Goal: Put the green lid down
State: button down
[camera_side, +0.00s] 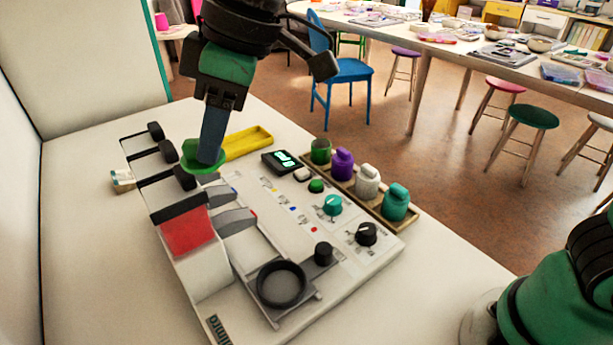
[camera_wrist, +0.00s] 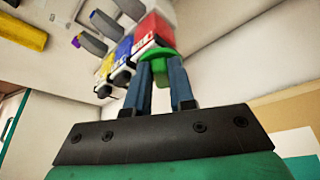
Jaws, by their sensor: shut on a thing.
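The green lid (camera_side: 190,150) is in my gripper (camera_side: 209,160), over the left end of the white machine (camera_side: 309,238) in the side view. In the wrist view the green lid (camera_wrist: 152,53) sits at the tips of the two blue-grey fingers (camera_wrist: 160,75), which are shut on it. The side view does not make clear whether the lid touches the machine beneath. A green jar (camera_side: 320,152) with no lid visible stands at the far end of a tray (camera_side: 402,224). Purple (camera_side: 342,163), white (camera_side: 367,181) and teal (camera_side: 396,202) lidded jars stand beside it.
A yellow tray (camera_side: 248,142) lies just right of my gripper. The machine carries black knobs, grey levers (camera_side: 235,220), a red panel (camera_side: 187,232) and a black round cup (camera_side: 281,284). Bare white tabletop (camera_side: 110,250) lies left of the machine.

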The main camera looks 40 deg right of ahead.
jog(key=s+a+f+n, duration=0.1)
jog(key=s+a+n, duration=0.15)
jog(key=s, duration=0.25)
send_over(239, 320)
jog(key=d, duration=0.1)
jog(key=shift+g, duration=0.3)
jog(key=f, duration=1.5)
jog(key=shift+s+d, duration=0.15)
jog(key=shift+s, duration=0.1)
jog(key=shift+f, duration=2.4)
jog(key=c, duration=0.7)
grip_release()
jog(key=shift+f, duration=0.1)
jog(key=shift+c, duration=0.2)
